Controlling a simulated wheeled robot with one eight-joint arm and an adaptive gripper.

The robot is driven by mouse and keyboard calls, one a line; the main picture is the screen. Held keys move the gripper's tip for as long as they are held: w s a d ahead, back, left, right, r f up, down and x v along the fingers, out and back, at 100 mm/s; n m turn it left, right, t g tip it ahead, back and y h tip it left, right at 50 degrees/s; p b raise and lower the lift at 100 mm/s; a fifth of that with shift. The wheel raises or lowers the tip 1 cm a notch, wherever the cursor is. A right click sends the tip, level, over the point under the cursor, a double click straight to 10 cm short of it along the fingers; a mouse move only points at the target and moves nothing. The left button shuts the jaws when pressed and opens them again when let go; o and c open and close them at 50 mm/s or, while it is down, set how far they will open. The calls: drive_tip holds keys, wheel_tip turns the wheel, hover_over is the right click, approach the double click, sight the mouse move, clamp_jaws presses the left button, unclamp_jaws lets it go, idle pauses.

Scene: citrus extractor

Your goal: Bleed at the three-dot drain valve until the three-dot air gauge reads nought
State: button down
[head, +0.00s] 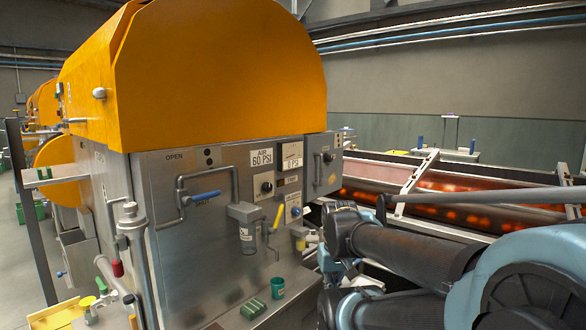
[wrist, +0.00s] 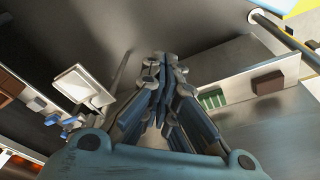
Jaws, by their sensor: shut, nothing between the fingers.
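In the head view, a steel panel (head: 190,265) carries a white-faced gauge (head: 292,149) with a "0 PSI" label under it and an "AIR 60 PSI" label beside it. The gauge's needle and any dot marks are too small to read. A blue valve handle (head: 205,195) sits on a bent pipe between "OPEN" and "SHUT" lettering. A yellow handle (head: 278,217) slants beside a clear filter bowl (head: 246,236). I cannot tell which valve bears three dots. My gripper (wrist: 163,62) is shut and empty in the wrist view, touching no handle that I can see.
A green cup (head: 278,287) and a green block (head: 252,309) sit at the panel's foot. A green block (wrist: 212,99) and a brown block (wrist: 268,83) show right of my gripper in the wrist view. A roller conveyor (head: 450,205) lies to the right.

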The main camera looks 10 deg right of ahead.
drive_tip(key=c, duration=2.1)
unclamp_jaws()
drive_tip(key=shift+c, duration=0.2)
drive_tip(key=o, duration=0.6)
drive_tip(key=shift+w+a+r, duration=0.1)
drive_tip(key=shift+r, duration=0.55)
drive_tip(key=shift+w+a+r, duration=0.1)
drive_tip(key=shift+r, duration=0.5)
wheel_tip(320, 180, up, 24)
drive_tip(key=m+t+y, duration=0.1)
drive_tip(key=m+t, duration=0.2)
drive_tip(key=m, duration=0.1)
hover_over(282, 205)
drive_tip(key=s+d, duration=0.2)
drive_tip(key=s, duration=0.5)
drive_tip(key=x, duration=1.7)
drive_tip(key=shift+w+a+r, duration=0.1)
drive_tip(key=shift+w+a, duration=0.1)
drive_tip(key=shift+a, duration=0.2)
drive_tip(key=shift+c, duration=0.6)
clamp_jaws()
